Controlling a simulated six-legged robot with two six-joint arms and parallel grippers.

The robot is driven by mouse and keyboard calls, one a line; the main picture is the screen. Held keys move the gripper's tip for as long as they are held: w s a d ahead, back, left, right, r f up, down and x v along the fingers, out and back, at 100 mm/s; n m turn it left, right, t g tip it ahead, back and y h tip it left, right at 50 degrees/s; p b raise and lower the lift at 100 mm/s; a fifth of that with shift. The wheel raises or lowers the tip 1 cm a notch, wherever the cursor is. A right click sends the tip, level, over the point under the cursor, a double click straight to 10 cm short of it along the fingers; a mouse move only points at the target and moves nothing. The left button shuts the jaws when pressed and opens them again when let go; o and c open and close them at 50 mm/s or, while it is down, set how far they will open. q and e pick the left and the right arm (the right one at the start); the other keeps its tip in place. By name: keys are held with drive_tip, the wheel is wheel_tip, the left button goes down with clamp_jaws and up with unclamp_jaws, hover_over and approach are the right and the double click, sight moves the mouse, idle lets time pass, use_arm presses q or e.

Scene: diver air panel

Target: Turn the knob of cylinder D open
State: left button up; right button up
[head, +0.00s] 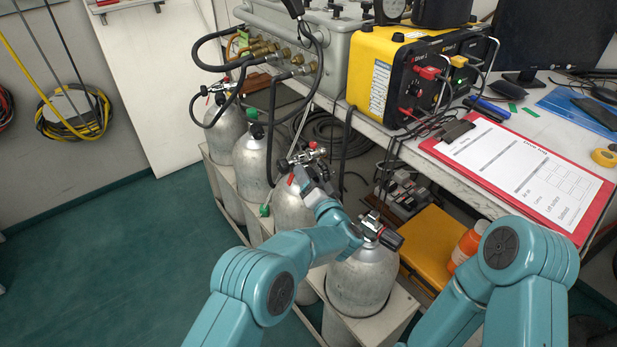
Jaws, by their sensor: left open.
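Several grey gas cylinders stand in a row in a light rack. No letter is readable on them, so I cannot tell which is D. The nearest cylinder (360,283) has a metal valve with a dark knob (389,238). The cylinder behind it (289,212) has a valve (303,157) with red and dark parts at its top. My left gripper (302,176) is open at that valve, and its wrist hides part of the cylinder. I cannot tell whether the fingers touch the valve. My right arm shows at the lower right, but its gripper is out of view.
A bench at the right holds a yellow-black unit (385,75) and a red clipboard (520,170). An orange bottle (466,248) stands below the bench. The green floor (110,260) at left is clear.

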use_arm(q)
drive_tip(key=c, duration=1.1)
drive_tip(key=shift+o, duration=0.2)
drive_tip(key=n+b, duration=0.2)
drive_tip(key=n, duration=0.1)
drive_tip(key=shift+f+b, duration=0.1)
drive_tip(key=shift+b, duration=0.2)
drive_tip(key=shift+a+r+n+b, duration=0.1)
drive_tip(key=shift+r+n+b, duration=0.1)
drive_tip(key=shift+n+b, duration=1.35)
drive_tip(key=shift+n+p, duration=0.4)
drive_tip(key=shift+n, duration=0.25)
